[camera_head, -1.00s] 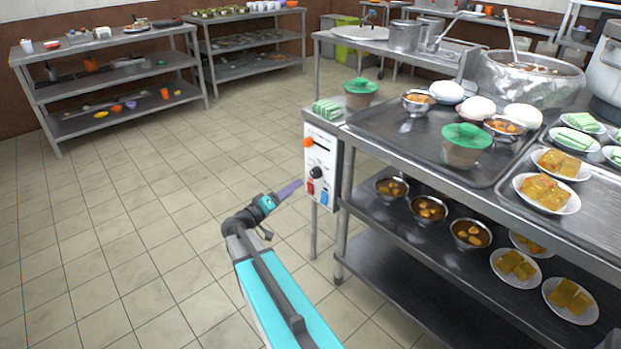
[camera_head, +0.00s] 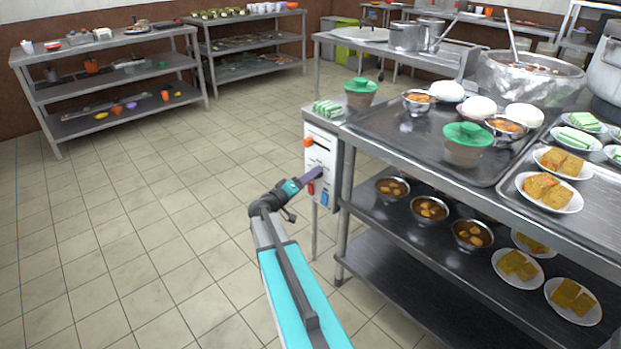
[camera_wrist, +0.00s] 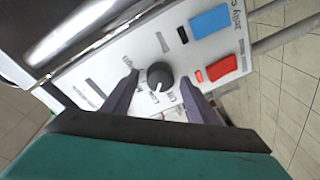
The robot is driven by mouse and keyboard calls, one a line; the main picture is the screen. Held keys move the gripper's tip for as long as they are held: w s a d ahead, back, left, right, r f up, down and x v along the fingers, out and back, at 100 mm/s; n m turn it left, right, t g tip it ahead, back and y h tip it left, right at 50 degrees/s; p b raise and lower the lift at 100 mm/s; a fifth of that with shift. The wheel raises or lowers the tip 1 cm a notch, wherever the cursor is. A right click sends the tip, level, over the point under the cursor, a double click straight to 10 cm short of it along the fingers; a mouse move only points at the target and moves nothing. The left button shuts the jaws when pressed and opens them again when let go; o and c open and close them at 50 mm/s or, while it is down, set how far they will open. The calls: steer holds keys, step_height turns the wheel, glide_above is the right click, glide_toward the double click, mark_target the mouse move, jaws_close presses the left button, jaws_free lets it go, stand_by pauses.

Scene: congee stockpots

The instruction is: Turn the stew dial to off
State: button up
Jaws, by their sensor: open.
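The stew dial is a round dark grey knob (camera_wrist: 160,76) with a white pointer mark, on a white control panel (camera_wrist: 128,58). Printed labels sit around the knob, too small to read fully. My gripper (camera_wrist: 157,84) is open, with one purple-grey finger on each side of the dial. Whether the fingers touch it cannot be told. In the head view my gripper (camera_head: 318,173) is at the front of the panel (camera_head: 320,148) on the table end, and it hides the dial there.
On the panel are a red switch (camera_wrist: 222,68), a blue switch (camera_wrist: 209,22) and an orange knob (camera_head: 309,142). The steel table (camera_head: 345,135) with trays and bowls stands right of the panel. The tiled floor at left is clear.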

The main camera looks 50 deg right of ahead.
steer(key=c, duration=1.1)
steer(key=shift+o, duration=0.2)
steer(key=shift+n, duration=0.5)
steer(key=shift+w+r+n+g+y+p, duration=0.1)
steer(key=shift+n+g+y+p, duration=0.2)
steer(key=shift+n+p, duration=1.3)
steer(key=shift+n+g+y+p, duration=0.25)
steer(key=shift+n+p, duration=0.6)
steer(key=shift+n, duration=1.35)
